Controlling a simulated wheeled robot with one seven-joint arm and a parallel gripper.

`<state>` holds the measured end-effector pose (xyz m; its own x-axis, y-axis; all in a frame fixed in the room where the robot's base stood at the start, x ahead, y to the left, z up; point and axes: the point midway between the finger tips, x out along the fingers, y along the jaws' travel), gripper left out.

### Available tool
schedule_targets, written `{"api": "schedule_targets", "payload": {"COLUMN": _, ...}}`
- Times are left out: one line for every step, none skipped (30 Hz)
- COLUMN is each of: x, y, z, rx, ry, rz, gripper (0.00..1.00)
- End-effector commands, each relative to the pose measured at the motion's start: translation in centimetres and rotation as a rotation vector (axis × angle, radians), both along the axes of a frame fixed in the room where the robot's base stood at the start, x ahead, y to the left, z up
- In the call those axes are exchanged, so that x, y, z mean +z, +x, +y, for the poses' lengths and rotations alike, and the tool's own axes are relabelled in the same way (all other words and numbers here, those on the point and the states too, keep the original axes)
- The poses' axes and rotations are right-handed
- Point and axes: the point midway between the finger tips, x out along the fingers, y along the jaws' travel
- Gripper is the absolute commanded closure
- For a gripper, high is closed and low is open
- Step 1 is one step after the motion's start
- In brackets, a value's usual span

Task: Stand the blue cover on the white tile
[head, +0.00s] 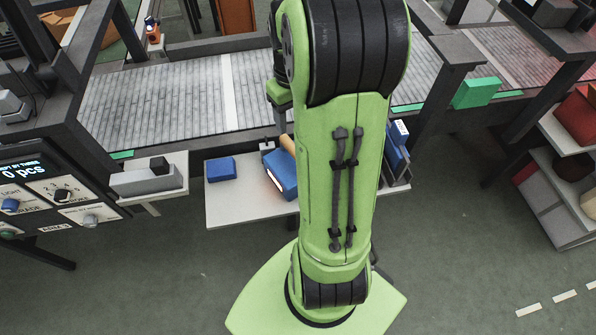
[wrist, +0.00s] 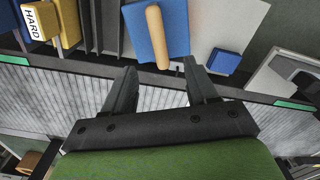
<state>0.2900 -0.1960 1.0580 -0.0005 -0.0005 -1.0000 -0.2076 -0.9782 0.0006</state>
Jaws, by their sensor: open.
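The blue cover (wrist: 175,30) is a flat blue square with a tan, rod-like handle (wrist: 158,38), seen from above in the wrist view. In the head view the blue cover (head: 284,168) is on the pale table, tilted and partly hidden by my arm. My gripper (wrist: 160,68) is open and empty. The handle's near end appears between its two fingertips, with a gap on each side; I cannot tell the height between them. I cannot pick out the white tile for certain against the pale tabletop.
A blue block (head: 221,169) sits on the pale table (head: 235,212), left of the cover. Upright blue items (head: 397,150) stand at the table's right end. A slatted conveyor (head: 160,95) runs behind. The table's front left is bare.

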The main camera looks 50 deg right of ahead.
Motion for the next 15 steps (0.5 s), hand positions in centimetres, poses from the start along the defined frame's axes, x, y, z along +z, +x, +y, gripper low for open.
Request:
{"api": "schedule_targets", "payload": {"x": -1.3, "y": -0.1, "z": 0.1, "rx": 0.001, "ry": 0.003, "rz": 0.003, "gripper": 0.43}}
{"api": "schedule_targets", "payload": {"x": -2.0, "y": -0.1, "z": 0.1, "rx": 0.001, "ry": 0.003, "rz": 0.004, "gripper": 0.43}}
{"api": "schedule_targets", "payload": {"x": -3.1, "y": -0.1, "z": 0.1, "rx": 0.0, "ry": 0.004, "rz": 0.005, "gripper": 0.43}}
{"api": "schedule_targets", "payload": {"x": -3.9, "y": -0.1, "z": 0.1, "rx": 0.0, "ry": 0.004, "rz": 0.004, "gripper": 0.43}}
{"api": "schedule_targets", "payload": {"x": -4.7, "y": -0.1, "z": 0.1, "rx": 0.0, "ry": 0.004, "rz": 0.004, "gripper": 0.43}}
{"api": "schedule_targets", "payload": {"x": -5.7, "y": -0.1, "z": 0.1, "rx": 0.001, "ry": 0.004, "rz": 0.004, "gripper": 0.43}}
{"api": "schedule_targets", "payload": {"x": -6.5, "y": -0.1, "z": 0.1, "rx": 0.001, "ry": 0.004, "rz": 0.004, "gripper": 0.43}}
{"api": "schedule_targets", "payload": {"x": -7.2, "y": -0.1, "z": 0.1, "rx": 0.002, "ry": 0.004, "rz": 0.004, "gripper": 0.43}}
{"api": "schedule_targets", "payload": {"x": -8.0, "y": -0.1, "z": 0.1, "rx": 0.002, "ry": 0.003, "rz": 0.003, "gripper": 0.43}}
{"api": "schedule_targets", "payload": {"x": -8.6, "y": 0.0, "z": 0.1, "rx": 0.001, "ry": 0.003, "rz": 0.003, "gripper": 0.43}}
{"api": "schedule_targets", "payload": {"x": -9.0, "y": 0.0, "z": 0.1, "rx": 0.001, "ry": 0.003, "rz": 0.003, "gripper": 0.43}}
{"api": "schedule_targets", "payload": {"x": -9.5, "y": -0.1, "z": 0.1, "rx": 0.001, "ry": 0.002, "rz": 0.003, "gripper": 0.43}}
{"api": "schedule_targets", "payload": {"x": -9.7, "y": 0.0, "z": 0.1, "rx": 0.001, "ry": 0.0, "rz": 0.001, "gripper": 0.43}}
{"api": "schedule_targets", "payload": {"x": -9.9, "y": 0.0, "z": 0.0, "rx": 0.0, "ry": 0.0, "rz": 0.001, "gripper": 0.43}}
{"api": "schedule_targets", "payload": {"x": -10.4, "y": 0.0, "z": 0.0, "rx": 0.0, "ry": 0.001, "rz": 0.002, "gripper": 0.43}}
